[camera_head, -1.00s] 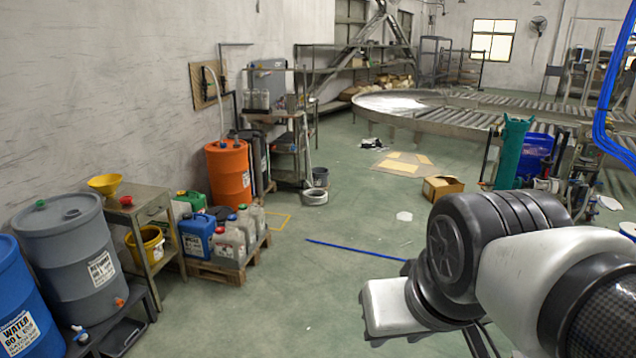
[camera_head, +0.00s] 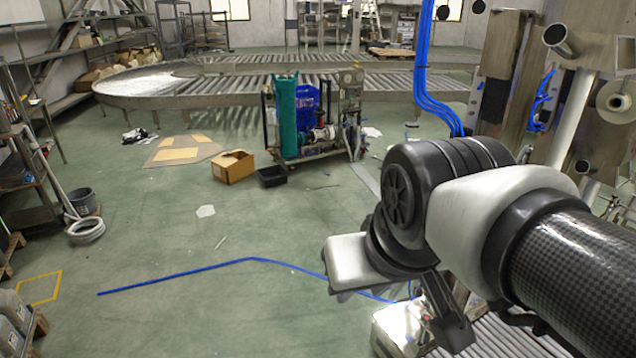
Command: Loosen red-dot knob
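I cannot make out a knob with a red dot in this view. My arm reaches in from the right edge, and its white and black wrist parts fill the lower right. My gripper (camera_head: 447,318) shows only partly, as a dark form pointing down below the wrist. Its fingertips are not clear, so I cannot tell whether it is open or shut. Nothing is seen held in it. A wheeled cart (camera_head: 312,152) with a green cylinder, a blue container and a small panel stands in the middle distance.
Blue hoses (camera_head: 424,70) hang beside tall equipment with pipe ends (camera_head: 560,41) at right. An open cardboard box (camera_head: 233,167) and a black bin (camera_head: 272,177) lie before the cart. A roller conveyor (camera_head: 240,92) crosses behind. Green floor at centre left is mostly clear.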

